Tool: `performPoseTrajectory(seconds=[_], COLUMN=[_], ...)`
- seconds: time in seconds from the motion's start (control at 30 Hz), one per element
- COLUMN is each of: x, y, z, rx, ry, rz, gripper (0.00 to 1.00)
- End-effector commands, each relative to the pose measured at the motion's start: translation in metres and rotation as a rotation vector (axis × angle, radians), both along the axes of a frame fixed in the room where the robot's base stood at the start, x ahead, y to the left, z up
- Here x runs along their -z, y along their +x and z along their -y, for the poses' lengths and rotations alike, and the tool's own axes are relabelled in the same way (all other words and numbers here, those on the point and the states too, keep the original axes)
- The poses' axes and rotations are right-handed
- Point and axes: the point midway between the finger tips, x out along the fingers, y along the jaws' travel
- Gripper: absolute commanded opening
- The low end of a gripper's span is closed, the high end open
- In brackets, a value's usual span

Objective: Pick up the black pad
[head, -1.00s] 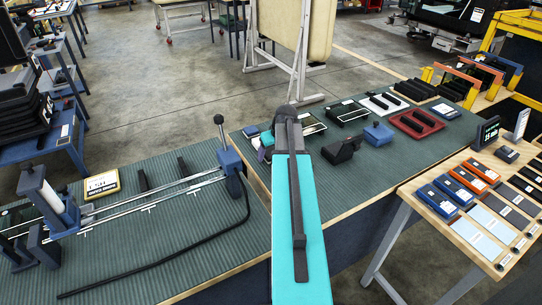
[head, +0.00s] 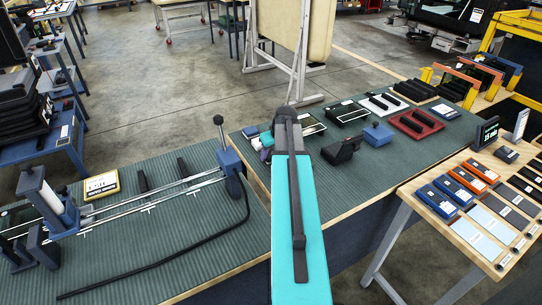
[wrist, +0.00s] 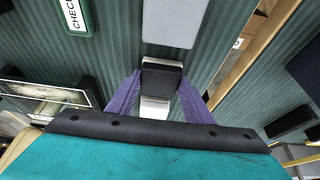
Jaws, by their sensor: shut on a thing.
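The black pad (wrist: 161,76) is a small dark block in the middle of the wrist view, between the two purple fingers of my gripper (wrist: 157,82). The fingers are shut on its sides. Silvery surfaces show just above and below it in that view. In the head view my gripper (head: 265,154) shows only as a bit of purple at the far end of my teal arm, low over the green ribbed mat. The arm hides the pad there.
A light grey plate (wrist: 171,22) lies close by in the wrist view, with a framed panel (wrist: 42,95) to the left. In the head view a black device (head: 341,150) and a blue block (head: 378,134) stand right of my arm. A rail fixture (head: 150,192) is at left.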

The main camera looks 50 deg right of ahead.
Motion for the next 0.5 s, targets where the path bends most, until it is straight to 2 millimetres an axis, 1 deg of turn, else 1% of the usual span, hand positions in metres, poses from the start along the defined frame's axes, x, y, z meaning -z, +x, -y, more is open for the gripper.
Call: performPoseTrajectory(seconds=[0.27, 0.5], x=[-0.005, -0.022], y=[0.0, 0.001], z=[0.0, 0.001], rx=[0.0, 0.0], ry=[-0.001, -0.001], rz=[0.001, 0.002], gripper=[0.24, 0.24])
